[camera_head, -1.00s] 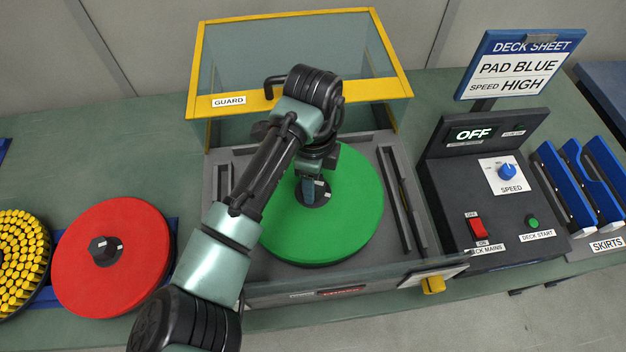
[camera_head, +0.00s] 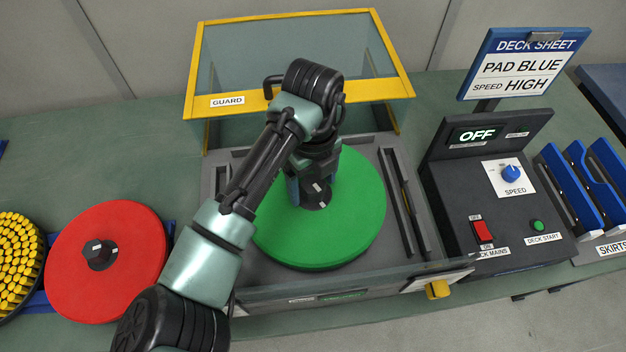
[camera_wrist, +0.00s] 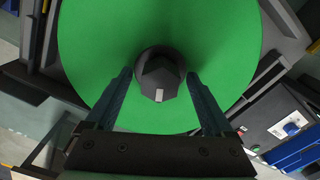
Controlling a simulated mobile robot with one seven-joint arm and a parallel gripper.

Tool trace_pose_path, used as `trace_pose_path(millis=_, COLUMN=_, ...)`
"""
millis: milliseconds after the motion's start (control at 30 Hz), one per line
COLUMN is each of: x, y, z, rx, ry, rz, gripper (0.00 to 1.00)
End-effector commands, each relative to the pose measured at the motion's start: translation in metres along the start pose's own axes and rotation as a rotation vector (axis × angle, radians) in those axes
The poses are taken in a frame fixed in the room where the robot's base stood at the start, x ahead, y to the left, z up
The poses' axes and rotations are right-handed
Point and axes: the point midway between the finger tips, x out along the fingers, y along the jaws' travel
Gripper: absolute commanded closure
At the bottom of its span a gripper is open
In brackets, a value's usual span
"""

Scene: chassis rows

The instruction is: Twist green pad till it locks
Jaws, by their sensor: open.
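The green pad (camera_head: 345,225) lies flat in the deck under the raised guard, with a dark knob (camera_head: 316,194) with pale marks at its centre. In the wrist view the green pad (camera_wrist: 90,50) fills the middle, and the knob (camera_wrist: 160,78) shows one pale mark toward the gripper. My gripper (camera_wrist: 160,85) is open, its two blue-grey fingers on either side of the knob with a gap to each. In the head view my arm hides part of the pad and one finger.
The yellow-framed guard (camera_head: 300,105) stands open behind the pad. A red pad (camera_head: 90,285) and a yellow studded pad (camera_head: 15,262) lie at left. At right stand the control box (camera_head: 480,200), reading OFF, blue skirts (camera_head: 575,190) and a deck sheet (camera_head: 520,65) reading PAD BLUE, SPEED HIGH.

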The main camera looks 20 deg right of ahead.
Motion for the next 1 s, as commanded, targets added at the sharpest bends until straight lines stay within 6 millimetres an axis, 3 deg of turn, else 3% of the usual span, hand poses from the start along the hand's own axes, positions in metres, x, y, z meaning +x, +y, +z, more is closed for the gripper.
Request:
trace_pose_path(millis=167, x=-0.018, y=-0.001, z=0.001, rx=0.002, ry=-0.003, rz=-0.003, gripper=0.13)
trace_pose_path(millis=600, x=-0.111, y=0.0, z=0.001, rx=0.002, ry=-0.005, rz=0.001, gripper=0.13)
trace_pose_path(millis=800, x=-0.128, y=0.0, z=0.0, rx=0.002, ry=-0.002, rz=0.0, gripper=0.13)
trace_pose_path(millis=1000, x=-0.129, y=0.0, z=0.0, rx=0.001, ry=-0.001, rz=0.0, gripper=0.13)
